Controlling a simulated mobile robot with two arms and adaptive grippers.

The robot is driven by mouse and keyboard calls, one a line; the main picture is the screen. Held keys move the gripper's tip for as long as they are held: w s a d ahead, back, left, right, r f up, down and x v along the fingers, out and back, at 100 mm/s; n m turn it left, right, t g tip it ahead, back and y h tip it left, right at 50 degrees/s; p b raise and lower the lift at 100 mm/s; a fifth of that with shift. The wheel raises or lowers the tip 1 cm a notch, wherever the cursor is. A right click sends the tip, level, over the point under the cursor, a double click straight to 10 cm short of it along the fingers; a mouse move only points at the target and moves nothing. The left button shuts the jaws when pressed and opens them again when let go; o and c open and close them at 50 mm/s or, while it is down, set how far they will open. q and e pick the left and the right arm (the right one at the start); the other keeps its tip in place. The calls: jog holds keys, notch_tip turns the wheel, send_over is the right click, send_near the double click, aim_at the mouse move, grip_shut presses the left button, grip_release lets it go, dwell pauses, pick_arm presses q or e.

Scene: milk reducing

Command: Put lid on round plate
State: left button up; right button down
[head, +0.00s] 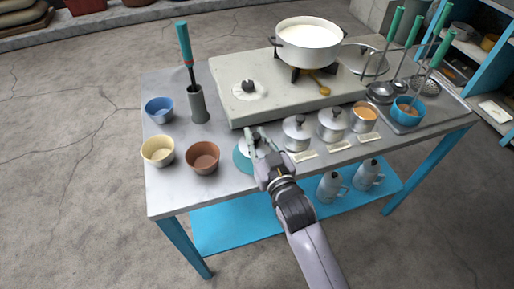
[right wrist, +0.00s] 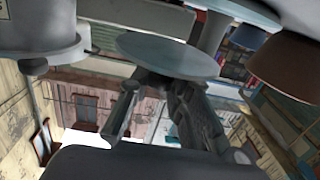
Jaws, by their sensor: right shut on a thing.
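The round teal plate (head: 241,158) lies on the tabletop near the front edge, partly hidden by my right gripper (head: 254,138). The right gripper is over the plate, shut on the lid, which its fingers mostly hide in the head view. In the right wrist view, turned upside down, a grey-teal disc (right wrist: 168,56) shows just beyond the fingers of the gripper (right wrist: 150,88), with a dark bit like a knob between them. I cannot tell there whether lid and plate touch. My left gripper is not in view.
Two lidded metal pots (head: 297,134) and an open pot with orange contents (head: 365,117) stand right of the gripper. A brown bowl (head: 203,157), a yellow bowl (head: 158,151) and a grey holder (head: 198,106) stand left. The stove slab (head: 290,105) lies behind.

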aim_at(257, 147)
jog(key=shift+f, duration=1.85)
jog(key=shift+f, duration=0.1)
jog(key=shift+f, duration=0.15)
jog(key=c, duration=1.5)
grip_release()
jog(key=shift+o, duration=0.2)
jog(key=shift+r, duration=0.3)
jog(key=v, duration=1.2)
jog(key=shift+b, duration=0.35)
jog(key=shift+f, duration=0.15)
